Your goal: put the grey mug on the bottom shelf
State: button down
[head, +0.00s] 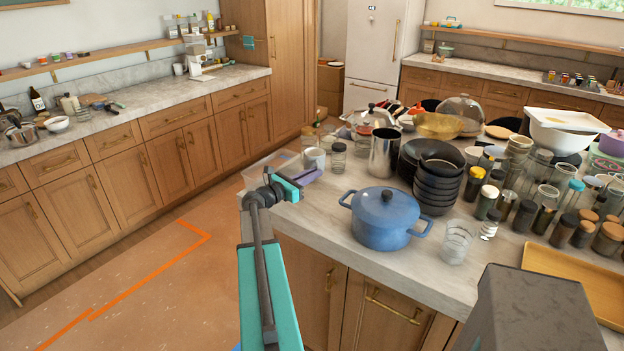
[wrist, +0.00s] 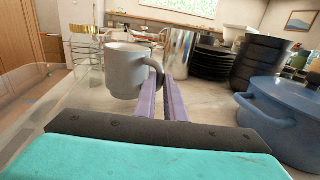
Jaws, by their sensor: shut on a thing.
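The grey mug (head: 314,158) is at the left corner of the island, at the tips of my gripper (head: 309,174). In the wrist view the pale grey mug (wrist: 127,72) is upright, with its handle toward the purple fingers of my gripper (wrist: 164,85). The fingers are shut on the handle. I cannot tell whether the mug's base touches the counter. One wall shelf (head: 110,56) runs along the left wall and another shelf (head: 545,42) along the back right wall. No shelf can be singled out as the bottom one.
The island is crowded. A glass jar (head: 338,158), a metal pitcher (head: 383,153), stacked black bowls (head: 437,187) and a blue pot (head: 385,222) stand right of the mug. The floor (head: 160,275) between the island and the left cabinets is clear.

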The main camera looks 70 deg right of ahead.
dwell(0.3)
jog(key=shift+w+d, duration=0.35)
jog(key=shift+d, duration=0.4)
jog(key=shift+w+d+f+p, duration=0.1)
jog(key=shift+d+f+p, duration=0.1)
jog(key=shift+p, duration=0.25)
jog(key=shift+a+f+p, duration=0.15)
jog(key=shift+f+p, duration=0.4)
jog(key=shift+f, duration=0.85)
jog(key=shift+f, duration=0.2)
jog(key=c, duration=1.8)
grip_release()
jog(key=shift+c, duration=0.2)
jog(key=shift+a, duration=0.15)
jog(key=b+v, duration=0.4)
jog(key=v, duration=0.9)
jog(key=shift+w+a+f+b, duration=0.1)
jog(key=shift+w+a+b, duration=0.15)
jog(key=shift+b, duration=0.1)
